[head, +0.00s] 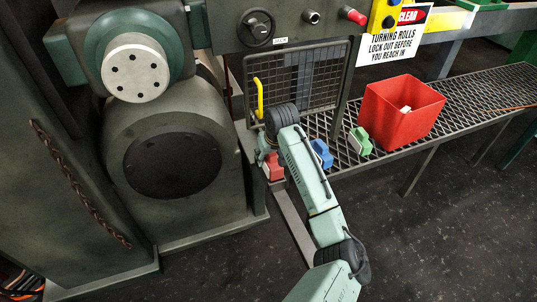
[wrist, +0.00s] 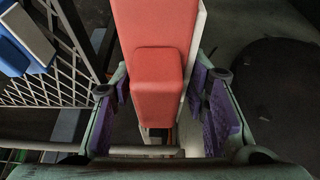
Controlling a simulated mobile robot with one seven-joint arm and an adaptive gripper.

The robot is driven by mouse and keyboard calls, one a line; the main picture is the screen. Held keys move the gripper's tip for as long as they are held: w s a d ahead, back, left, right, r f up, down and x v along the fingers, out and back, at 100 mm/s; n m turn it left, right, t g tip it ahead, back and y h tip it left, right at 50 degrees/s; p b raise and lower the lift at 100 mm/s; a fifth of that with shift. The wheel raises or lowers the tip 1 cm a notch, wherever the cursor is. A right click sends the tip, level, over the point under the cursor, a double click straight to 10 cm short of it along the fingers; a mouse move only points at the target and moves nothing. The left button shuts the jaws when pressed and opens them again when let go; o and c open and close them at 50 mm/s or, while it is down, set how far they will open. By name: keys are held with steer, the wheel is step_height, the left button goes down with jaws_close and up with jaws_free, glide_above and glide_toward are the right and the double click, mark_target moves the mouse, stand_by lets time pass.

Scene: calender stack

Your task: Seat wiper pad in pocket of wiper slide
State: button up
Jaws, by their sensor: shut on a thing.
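A red block (head: 273,166) with a pale backing hangs at the end of my arm, low in front of the mesh guard. In the wrist view the red block (wrist: 155,30) has a raised, rounded lug, and its pale edge shows on the right. My gripper (wrist: 160,97) has its purple-padded fingers on either side of the lug and is shut on the red block. A similar blue block (head: 321,153) and a green block (head: 360,140) rest at the near edge of the mesh shelf. I cannot make out the slide's pocket; my arm covers part of that area.
A red bin (head: 385,115) with small white pieces stands on the mesh shelf (head: 470,100). A yellow handle (head: 258,98) is on the mesh guard (head: 303,80). The large dark machine housing (head: 130,205) is close on the left. The floor at front right is clear.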

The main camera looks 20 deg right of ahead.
mark_target(274, 165)
steer(key=shift+f+b, duration=0.5)
steer(key=shift+f, duration=0.55)
steer(key=o, duration=1.5)
steer(key=shift+o, duration=0.2)
steer(key=v, duration=1.1)
steer(key=shift+s+r, duration=0.1)
steer(key=shift+r, duration=0.25)
steer(key=shift+s+r, duration=0.1)
steer(key=shift+r, duration=0.1)
